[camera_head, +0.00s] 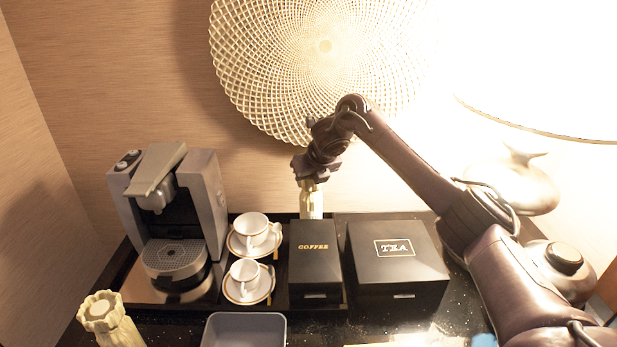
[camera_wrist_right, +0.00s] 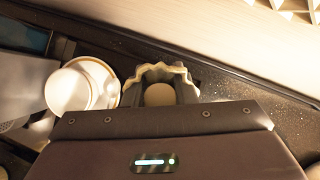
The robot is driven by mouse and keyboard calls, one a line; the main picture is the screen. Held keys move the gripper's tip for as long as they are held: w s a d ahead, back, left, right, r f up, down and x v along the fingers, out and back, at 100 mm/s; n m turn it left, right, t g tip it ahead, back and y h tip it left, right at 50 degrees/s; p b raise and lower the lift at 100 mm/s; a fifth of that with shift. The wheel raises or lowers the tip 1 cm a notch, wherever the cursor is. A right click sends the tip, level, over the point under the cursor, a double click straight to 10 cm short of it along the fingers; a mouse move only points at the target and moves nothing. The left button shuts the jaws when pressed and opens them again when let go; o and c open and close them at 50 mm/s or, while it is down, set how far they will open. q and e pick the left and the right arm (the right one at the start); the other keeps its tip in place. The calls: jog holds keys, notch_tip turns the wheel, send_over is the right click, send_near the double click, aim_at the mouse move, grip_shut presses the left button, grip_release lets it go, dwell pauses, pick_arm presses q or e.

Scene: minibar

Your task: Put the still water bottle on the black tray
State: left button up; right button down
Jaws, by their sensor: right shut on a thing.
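A pale bottle (camera_head: 311,203) stands upright at the back, behind the coffee box. My right gripper (camera_head: 309,181) reaches down from above and is shut on its upper part. In the right wrist view the bottle's scalloped top with a round beige cap (camera_wrist_right: 159,94) shows between the fingers. The bottle's lower part is hidden behind the coffee box, so I cannot tell whether its base touches the surface. The black tray (camera_head: 282,287) lies under the coffee machine, cups and coffee box. A second, similar bottle (camera_head: 110,322) stands at the front left. My left gripper is out of view.
The coffee machine (camera_head: 172,215) stands at the left. Two white cups on saucers (camera_head: 248,283) sit beside the coffee box (camera_head: 314,262). The tea box (camera_head: 397,262) is to the right. A grey open bin (camera_head: 245,320) is at the front. A pale vase (camera_head: 520,185) stands at the back right.

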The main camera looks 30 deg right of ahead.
jog(key=c, duration=1.2)
grip_release()
jog(key=shift+o, duration=0.2)
jog(key=shift+r, duration=0.2)
jog(key=shift+s+r, duration=0.25)
jog(key=shift+r, duration=0.05)
jog(key=v, duration=0.5)
jog(key=shift+s+r+b, duration=0.1)
jog(key=shift+r+b, duration=0.05)
jog(key=shift+b, duration=0.15)
jog(key=shift+p+v, duration=1.65)
jog(key=shift+v, duration=1.2)
